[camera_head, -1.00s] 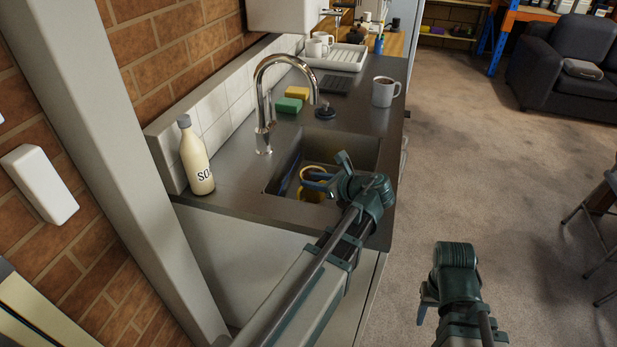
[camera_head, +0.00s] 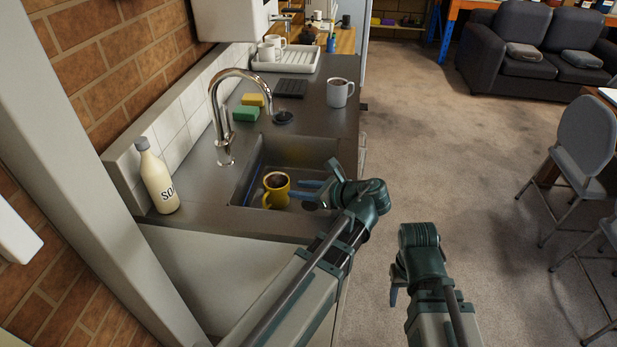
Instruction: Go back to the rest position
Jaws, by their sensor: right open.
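My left gripper (camera_head: 306,190) reaches over the right part of the sink from the lower middle of the view. Its two blue fingers point left with a gap between them, and nothing shows in them. A yellow mug (camera_head: 271,197) with dark contents stands upright in the sink (camera_head: 247,184), just left of these fingertips and apart from them in the picture. My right gripper (camera_head: 394,287) hangs over the carpet, right of the counter, with its fingers pointing down. It is open and appears empty; its fingers are partly hidden by its own body.
The counter (camera_head: 330,122) holds a soap bottle (camera_head: 158,180), a tap (camera_head: 219,125), two sponges (camera_head: 246,113), a grey mug (camera_head: 340,93) and a dish rack (camera_head: 290,62). Carpet (camera_head: 450,150) is free to the right. Chairs (camera_head: 587,140) and a sofa (camera_head: 525,55) stand beyond.

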